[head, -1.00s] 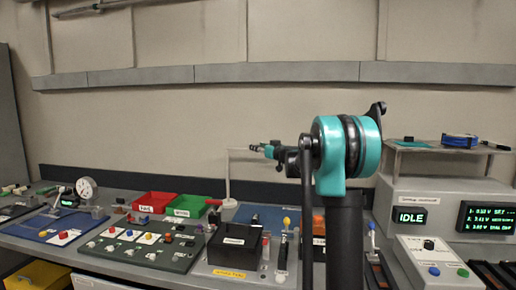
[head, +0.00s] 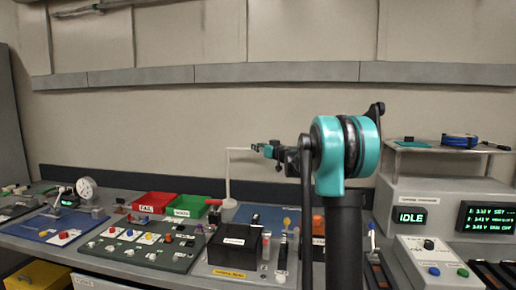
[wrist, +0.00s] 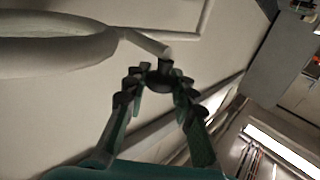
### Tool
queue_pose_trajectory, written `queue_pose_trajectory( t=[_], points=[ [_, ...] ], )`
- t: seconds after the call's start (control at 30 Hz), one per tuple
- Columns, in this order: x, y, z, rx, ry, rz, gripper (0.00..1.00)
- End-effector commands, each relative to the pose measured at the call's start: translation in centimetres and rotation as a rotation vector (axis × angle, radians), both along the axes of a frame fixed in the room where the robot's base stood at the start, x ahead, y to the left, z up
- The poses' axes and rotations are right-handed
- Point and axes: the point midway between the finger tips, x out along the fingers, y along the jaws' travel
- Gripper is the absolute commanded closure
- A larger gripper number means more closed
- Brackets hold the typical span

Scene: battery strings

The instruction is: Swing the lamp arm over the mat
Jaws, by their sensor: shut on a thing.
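The lamp has a thin white upright post (head: 228,178) on a round base at the back of the bench, with a thin level arm (head: 240,149) on top. My gripper (head: 262,150) is at the right end of that arm. In the wrist view my gripper (wrist: 160,88) is shut on a small dark knob (wrist: 158,76) at the end of the pale lamp arm (wrist: 148,43). The pale round lamp head (wrist: 60,42) fills the upper left there. A blue mat (head: 262,213) lies behind the black box, partly hidden by things in front.
Red (head: 153,201) and green (head: 186,206) bins stand left of the post. A black box (head: 233,244) and a dark switch panel (head: 138,248) are in front. A second blue mat (head: 40,225) lies far left. A grey instrument with an IDLE display (head: 411,216) stands at right.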

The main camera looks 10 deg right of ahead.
Motion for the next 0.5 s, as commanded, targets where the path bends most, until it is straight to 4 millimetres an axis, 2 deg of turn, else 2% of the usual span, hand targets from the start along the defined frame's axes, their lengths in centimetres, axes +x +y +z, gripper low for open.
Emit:
queue_pose_trajectory(
  t=[0.23,0.5],
  points=[
    [-0.6,0.6,0.0,0.000,0.000,-0.037,1.00],
    [-2.7,2.9,0.0,0.000,0.000,-0.184,1.00]
  ],
)
